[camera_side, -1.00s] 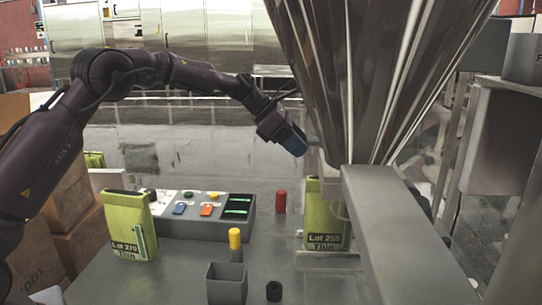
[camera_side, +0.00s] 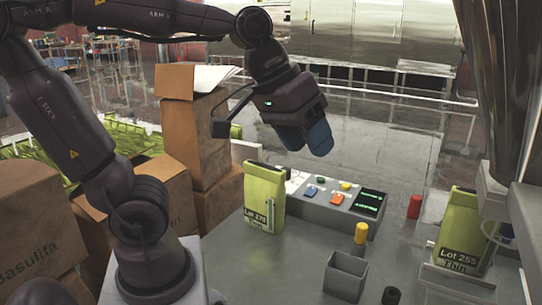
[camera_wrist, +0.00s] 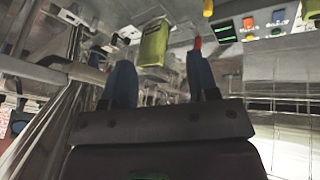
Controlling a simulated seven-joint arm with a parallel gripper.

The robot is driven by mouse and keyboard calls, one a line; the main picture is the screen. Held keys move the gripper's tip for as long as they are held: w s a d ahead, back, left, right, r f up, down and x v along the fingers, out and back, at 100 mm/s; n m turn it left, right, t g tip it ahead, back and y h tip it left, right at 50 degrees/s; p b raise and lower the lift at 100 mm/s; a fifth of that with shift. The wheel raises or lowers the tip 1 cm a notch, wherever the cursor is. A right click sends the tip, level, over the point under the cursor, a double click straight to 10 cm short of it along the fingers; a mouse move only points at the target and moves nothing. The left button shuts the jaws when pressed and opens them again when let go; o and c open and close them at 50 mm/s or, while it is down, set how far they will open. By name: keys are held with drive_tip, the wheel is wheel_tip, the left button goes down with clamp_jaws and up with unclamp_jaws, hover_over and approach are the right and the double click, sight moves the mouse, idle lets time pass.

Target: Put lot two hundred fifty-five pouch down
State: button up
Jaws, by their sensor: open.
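The green lot 255 pouch (camera_side: 459,222) stands upright on a small stand under the steel hopper, at the right of the side view. The filler's parts cover some of its right side. A green pouch that seems to be the same one (camera_wrist: 155,42) shows beyond the fingers in the wrist view. My gripper (camera_side: 307,141) is open and empty, raised above and behind the control panel. It is well to the left of the lot 255 pouch and apart from it. Its blue fingers show spread in the wrist view (camera_wrist: 160,65).
A green lot 270 pouch (camera_side: 264,203) stands beside the control panel (camera_side: 325,211). A yellow-topped post (camera_side: 361,233), a grey open box (camera_side: 345,277), a black ring (camera_side: 391,296) and a red cylinder (camera_side: 415,206) stand on the table. Cardboard boxes (camera_side: 195,125) fill the left.

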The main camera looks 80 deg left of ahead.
drive_tip(key=s+f+m, duration=0.2)
drive_tip(key=s, duration=0.1)
drive_tip(key=s+f+m+y, duration=0.1)
drive_tip(key=s+m, duration=0.1)
drive_tip(key=shift+a, duration=0.35)
